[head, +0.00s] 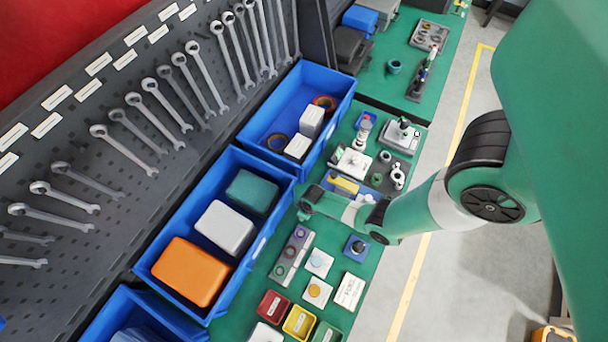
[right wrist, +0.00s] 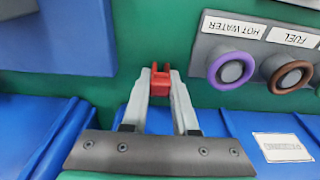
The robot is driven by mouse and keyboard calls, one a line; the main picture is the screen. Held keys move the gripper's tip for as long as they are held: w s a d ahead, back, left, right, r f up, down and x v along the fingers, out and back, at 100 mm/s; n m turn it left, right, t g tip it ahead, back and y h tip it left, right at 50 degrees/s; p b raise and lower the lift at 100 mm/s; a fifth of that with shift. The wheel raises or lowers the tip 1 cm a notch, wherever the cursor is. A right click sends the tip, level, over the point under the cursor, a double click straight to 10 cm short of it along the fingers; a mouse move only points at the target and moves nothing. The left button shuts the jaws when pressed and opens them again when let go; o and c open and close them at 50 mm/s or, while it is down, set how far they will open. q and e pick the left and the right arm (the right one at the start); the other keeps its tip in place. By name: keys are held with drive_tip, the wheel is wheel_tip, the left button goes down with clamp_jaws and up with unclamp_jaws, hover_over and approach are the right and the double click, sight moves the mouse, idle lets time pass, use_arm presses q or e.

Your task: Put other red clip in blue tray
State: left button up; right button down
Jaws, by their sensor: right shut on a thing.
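My right gripper (right wrist: 160,82) is shut on a small red clip (right wrist: 160,75) at its fingertips, above the green table top. In the head view my right gripper (head: 306,202) is beside the large blue bins, and the clip is too small or hidden to make out there. Blue surfaces (right wrist: 230,122) lie on both sides of the fingers in the right wrist view. In the head view a blue tray (head: 374,191) is partly hidden behind my right arm. I cannot tell whether it is the tray named. My left gripper is not in view.
A grey block (head: 292,256) with coloured ring ports, one purple (right wrist: 231,68), is close to the gripper. Blue bins (head: 212,318) line the left side. Small red (head: 273,306), yellow (head: 299,322) and green trays stand near the front. A wrench panel rises behind the bins.

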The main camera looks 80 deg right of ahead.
drive_tip(key=c, duration=1)
unclamp_jaws()
drive_tip(key=r+p, duration=0.4)
drive_tip(key=s+r+p, duration=0.1)
drive_tip(key=r+p, duration=0.6)
drive_tip(key=r, duration=0.1)
drive_tip(key=shift+s+a+p, duration=0.3)
drive_tip(key=shift+a+p, duration=0.1)
